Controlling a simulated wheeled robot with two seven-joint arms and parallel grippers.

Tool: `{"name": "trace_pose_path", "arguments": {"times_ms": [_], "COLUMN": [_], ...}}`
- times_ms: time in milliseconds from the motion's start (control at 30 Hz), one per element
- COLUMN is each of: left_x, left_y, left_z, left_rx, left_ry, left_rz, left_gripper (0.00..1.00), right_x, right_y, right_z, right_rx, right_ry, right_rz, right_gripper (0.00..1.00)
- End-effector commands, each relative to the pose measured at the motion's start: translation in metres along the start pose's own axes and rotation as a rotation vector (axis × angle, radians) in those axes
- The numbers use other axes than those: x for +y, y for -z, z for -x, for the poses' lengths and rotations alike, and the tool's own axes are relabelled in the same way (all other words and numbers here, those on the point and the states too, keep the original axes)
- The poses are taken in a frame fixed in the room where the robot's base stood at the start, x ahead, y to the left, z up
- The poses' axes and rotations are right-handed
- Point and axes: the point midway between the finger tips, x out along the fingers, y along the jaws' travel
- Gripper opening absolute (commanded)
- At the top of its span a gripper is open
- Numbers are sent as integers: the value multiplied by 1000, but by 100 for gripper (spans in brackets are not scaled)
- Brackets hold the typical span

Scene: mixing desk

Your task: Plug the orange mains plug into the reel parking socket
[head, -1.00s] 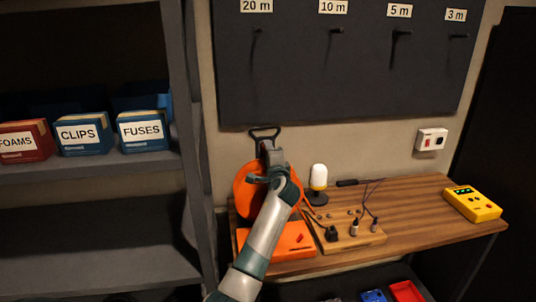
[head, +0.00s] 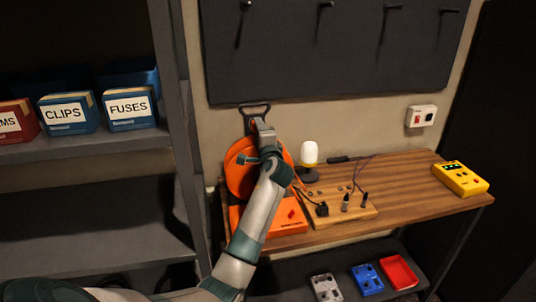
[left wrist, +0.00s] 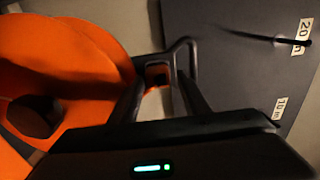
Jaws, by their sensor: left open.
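The orange cable reel (head: 238,172) stands upright at the left end of the wooden desk, with a black handle (head: 255,106) above it and an orange base (head: 270,221) below. My left gripper (head: 263,130) is at the top of the reel, just under the handle. In the left wrist view the fingers are apart, with the reel (left wrist: 60,60) on the left and the handle (left wrist: 193,52) beyond the fingertips. A small orange patch (left wrist: 158,73) shows between the fingers; I cannot tell whether it is the plug. The parking socket is not clearly visible. My right gripper is not in view.
A wooden board (head: 345,210) with a black plug (head: 322,209) and leads lies right of the reel. A white lamp (head: 309,153) and yellow meter (head: 460,178) stand on the desk (head: 420,195). A wall socket (head: 421,116) is above. The shelf unit (head: 90,200) borders the left.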

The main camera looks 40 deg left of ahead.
Motion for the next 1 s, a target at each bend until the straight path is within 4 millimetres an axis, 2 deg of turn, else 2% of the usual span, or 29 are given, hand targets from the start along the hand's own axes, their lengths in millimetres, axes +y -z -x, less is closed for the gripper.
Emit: {"name": "trace_pose_path", "arguments": {"times_ms": [33,600,800,1000], "left_x": [13,5,1,-1], "left_y": [2,1,1,0], "left_z": [10,117,141,149], "left_rx": [3,4,3,1], "left_ry": [-15,-3,0,1], "left_rz": [-1,3,2,2], "left_gripper": [52,52,52,52], "right_x": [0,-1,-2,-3], "right_y": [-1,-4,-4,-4], "right_z": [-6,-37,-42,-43], "right_rx": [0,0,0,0], "right_ry": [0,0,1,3], "right_rz": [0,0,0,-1], "right_gripper": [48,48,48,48]}}
